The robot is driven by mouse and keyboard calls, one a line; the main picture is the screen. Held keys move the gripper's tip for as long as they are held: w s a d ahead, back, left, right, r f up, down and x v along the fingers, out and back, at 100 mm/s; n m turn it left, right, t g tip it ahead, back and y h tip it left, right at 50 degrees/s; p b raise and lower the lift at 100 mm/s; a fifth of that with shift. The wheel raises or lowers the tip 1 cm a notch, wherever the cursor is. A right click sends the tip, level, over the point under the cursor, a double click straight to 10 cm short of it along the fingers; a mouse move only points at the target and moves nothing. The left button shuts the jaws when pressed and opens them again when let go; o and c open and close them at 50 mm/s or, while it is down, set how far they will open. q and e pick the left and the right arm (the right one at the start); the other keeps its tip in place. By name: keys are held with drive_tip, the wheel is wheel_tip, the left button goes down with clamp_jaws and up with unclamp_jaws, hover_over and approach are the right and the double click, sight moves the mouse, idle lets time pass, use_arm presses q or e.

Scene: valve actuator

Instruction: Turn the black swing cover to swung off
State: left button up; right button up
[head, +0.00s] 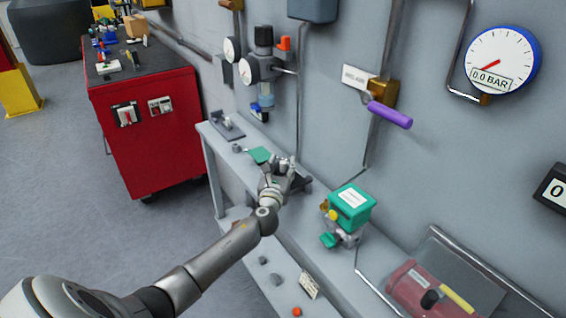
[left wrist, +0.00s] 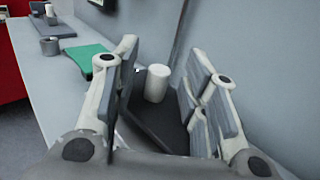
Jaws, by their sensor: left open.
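A black flat plate, which looks like the swing cover (head: 302,184), lies on the grey bench beside my left gripper (head: 284,171). In the left wrist view the dark plate (left wrist: 160,132) lies below and between the fingers of my left gripper (left wrist: 162,80). A white cylindrical post (left wrist: 157,83) stands up from it between the open fingers, with room on both sides. I cannot tell whether a finger touches the plate. My gripper hides part of the plate in the head view. My right gripper is not in view.
A green flat piece (head: 260,155) lies on the bench just beyond my left gripper. A green-topped valve actuator (head: 351,203) stands to the right. The grey wall runs close behind the bench. A red cabinet (head: 150,130) stands at the left; the floor before it is clear.

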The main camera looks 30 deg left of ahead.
use_arm(q)
drive_tip(key=shift+x, duration=1.1)
clamp_jaws()
